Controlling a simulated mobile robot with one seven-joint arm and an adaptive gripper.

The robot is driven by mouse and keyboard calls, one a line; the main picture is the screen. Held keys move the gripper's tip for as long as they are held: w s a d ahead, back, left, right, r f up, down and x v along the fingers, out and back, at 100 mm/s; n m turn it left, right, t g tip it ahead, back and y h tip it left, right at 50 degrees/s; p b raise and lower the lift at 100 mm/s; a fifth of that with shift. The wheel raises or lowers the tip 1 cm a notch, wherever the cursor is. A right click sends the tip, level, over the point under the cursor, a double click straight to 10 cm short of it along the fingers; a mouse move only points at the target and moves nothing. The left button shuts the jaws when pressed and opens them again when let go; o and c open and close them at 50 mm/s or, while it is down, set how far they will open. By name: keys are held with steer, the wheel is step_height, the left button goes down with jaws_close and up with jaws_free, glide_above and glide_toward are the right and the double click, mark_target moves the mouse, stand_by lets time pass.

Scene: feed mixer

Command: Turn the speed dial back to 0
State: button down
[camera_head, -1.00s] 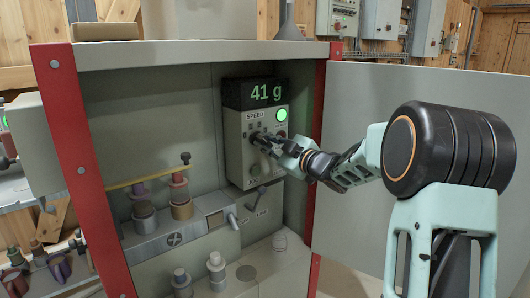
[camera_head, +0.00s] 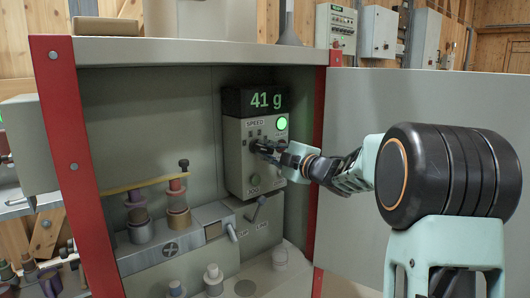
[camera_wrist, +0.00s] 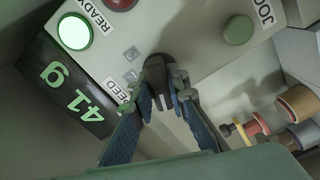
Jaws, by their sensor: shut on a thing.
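The control box (camera_head: 233,165) is mounted on the cabinet's back wall, with a display (camera_head: 266,99) above it reading "41 g". The speed dial (camera_head: 257,147) is a dark knob under the "SPEED" label; my gripper (camera_head: 266,149) is at it and partly hides it. In the wrist view the dark dial (camera_wrist: 155,70) sits between the fingertips of my gripper (camera_wrist: 160,92), which is shut on it. Its pointer setting cannot be read. A green lamp (camera_head: 282,123) marked "READY" in the wrist view is lit.
A red button (camera_wrist: 121,3) and a green "JOG" button (camera_wrist: 239,30) are on the panel near the dial. Below the box is a small lever (camera_head: 257,208). Spools (camera_head: 178,205) stand at the left. The red cabinet post (camera_head: 318,165) is close to my arm.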

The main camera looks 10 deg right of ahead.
steer(key=c, duration=1.9)
jaws_free()
steer(key=v, duration=1.2)
steer(key=shift+d, duration=0.1)
